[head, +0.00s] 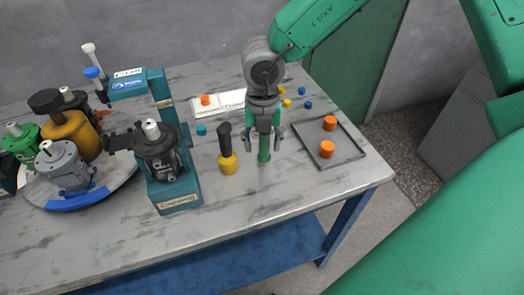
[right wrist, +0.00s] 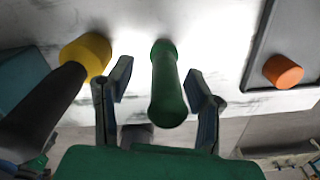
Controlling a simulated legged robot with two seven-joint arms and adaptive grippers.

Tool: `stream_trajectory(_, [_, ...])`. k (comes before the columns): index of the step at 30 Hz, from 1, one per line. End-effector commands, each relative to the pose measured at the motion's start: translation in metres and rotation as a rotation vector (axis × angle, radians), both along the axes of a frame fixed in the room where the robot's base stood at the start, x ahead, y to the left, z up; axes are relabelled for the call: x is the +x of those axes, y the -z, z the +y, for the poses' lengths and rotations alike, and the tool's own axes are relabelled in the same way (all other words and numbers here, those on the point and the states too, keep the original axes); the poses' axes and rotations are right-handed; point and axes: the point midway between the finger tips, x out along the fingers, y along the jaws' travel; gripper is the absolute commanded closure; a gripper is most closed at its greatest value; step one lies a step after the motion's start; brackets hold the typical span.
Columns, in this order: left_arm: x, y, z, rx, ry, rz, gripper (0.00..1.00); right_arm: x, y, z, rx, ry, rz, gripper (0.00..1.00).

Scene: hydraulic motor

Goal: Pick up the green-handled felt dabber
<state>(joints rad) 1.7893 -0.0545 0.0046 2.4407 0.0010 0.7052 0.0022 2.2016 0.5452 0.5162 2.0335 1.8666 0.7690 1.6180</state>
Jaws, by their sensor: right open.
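The green-handled felt dabber (head: 264,149) stands upright on the table, below my right gripper in the head view. In the right wrist view its green handle (right wrist: 168,90) lies between the two fingers, with a gap on each side. My right gripper (head: 264,133) is open, its fingers (right wrist: 160,88) apart and pointing down around the handle's upper part. The dabber's felt end cannot be made out. My left gripper is not seen in either view.
A black-handled yellow tool (head: 228,162) stands close left of the dabber, also in the right wrist view (right wrist: 86,54). A grey tray (head: 347,157) with orange caps is at right. A teal motor stand (head: 176,195) is further left. Small caps (head: 287,103) lie behind.

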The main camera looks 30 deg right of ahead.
Motion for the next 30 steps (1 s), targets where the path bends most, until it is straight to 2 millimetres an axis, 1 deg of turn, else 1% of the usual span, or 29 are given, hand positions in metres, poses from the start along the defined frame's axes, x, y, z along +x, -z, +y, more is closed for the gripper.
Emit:
stream_trajectory(2, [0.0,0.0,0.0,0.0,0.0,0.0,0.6,0.0,-0.001,-0.001,0.001,0.001,-0.001,0.54])
stream_trajectory(3, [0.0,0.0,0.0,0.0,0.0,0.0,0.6,0.0,-0.001,-0.001,0.001,0.001,-0.001,0.57])
stream_trajectory(5, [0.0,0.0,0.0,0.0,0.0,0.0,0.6,0.0,-0.001,-0.001,0.001,0.001,-0.001,0.78])
stream_trajectory(6, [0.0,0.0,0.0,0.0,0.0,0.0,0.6,0.0,-0.001,-0.001,0.002,0.001,0.0,0.93])
stream_trajectory(7, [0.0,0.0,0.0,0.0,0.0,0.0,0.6,0.0,-0.001,-0.001,0.002,0.001,0.0,1.0])
stream_trajectory(16, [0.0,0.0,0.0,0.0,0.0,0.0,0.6,0.0,-0.001,-0.001,0.0,0.001,0.001,1.0])
stream_trajectory(19, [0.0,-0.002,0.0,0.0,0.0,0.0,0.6,0.001,-0.007,-0.001,0.001,0.002,-0.001,1.0])
stream_trajectory(23, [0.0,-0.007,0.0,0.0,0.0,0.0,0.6,0.001,-0.029,-0.001,0.002,0.002,-0.004,1.0])
stream_trajectory(27, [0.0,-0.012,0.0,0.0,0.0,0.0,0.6,0.001,-0.059,-0.001,0.002,0.002,-0.005,1.0])
stream_trajectory(30, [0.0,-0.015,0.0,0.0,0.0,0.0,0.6,0.001,-0.078,-0.001,0.002,0.002,-0.005,1.0])
